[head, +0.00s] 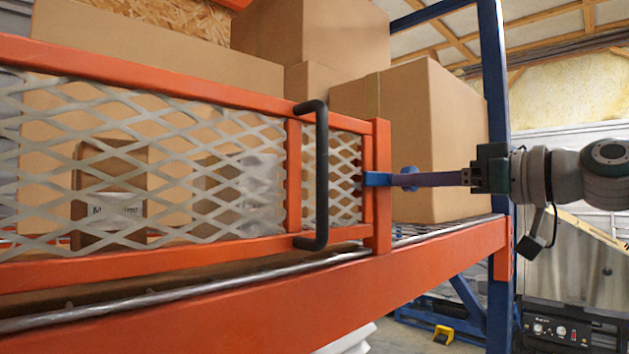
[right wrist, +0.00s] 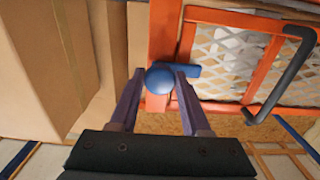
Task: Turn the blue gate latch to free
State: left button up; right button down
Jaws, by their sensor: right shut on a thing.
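The blue gate latch (head: 377,179) lies level across the orange end post of the mesh gate (head: 293,180). Its rounded knob (head: 409,177) is at the right end. My right gripper (head: 420,179) reaches in from the right and is shut on the latch at the knob. In the right wrist view the round blue knob (right wrist: 160,79) sits between the two purple fingers of the gripper (right wrist: 160,74), and the blue bar (right wrist: 192,70) shows behind it. The gate is flush with the orange frame as far as I can see. My left gripper is not in view.
A black handle (head: 321,175) stands out from the gate just left of the latch. Large cardboard boxes (head: 432,130) fill the shelf behind. An orange beam (head: 400,270) runs below. A blue upright (head: 495,120) stands behind my right gripper.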

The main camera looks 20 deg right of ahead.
dwell(0.3)
jog(key=m+p, duration=0.2)
jog(key=m, duration=1.5)
jog(key=shift+r+m, duration=0.15)
jog(key=shift+m, duration=0.25)
dwell(0.4)
jog(key=shift+c, duration=2)
grip_release()
